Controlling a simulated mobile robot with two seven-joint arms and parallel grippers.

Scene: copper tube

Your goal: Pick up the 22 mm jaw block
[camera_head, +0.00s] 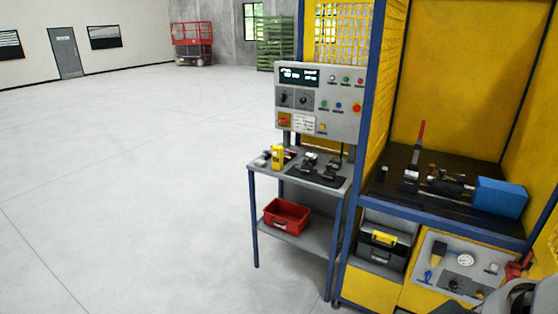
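Several small dark blocks stand on a black mat (318,177) on the blue-framed side table (269,175). One dark block (309,161) is toward the back left of the mat and another (331,170) is toward the right. They look like jaw blocks, but no size marking is readable, so I cannot tell which is the 22 mm one. A yellow handheld item (277,156) stands to their left. Neither gripper can be made out. Part of my arm shows at the bottom right corner, well apart from the side table.
A control panel (320,100) rises behind the side table. A red bin (287,215) sits on its lower shelf. At right, a yellow machine cell holds a tube fixture, a red-handled lever (418,140) and a blue box (499,197). The floor at left is clear.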

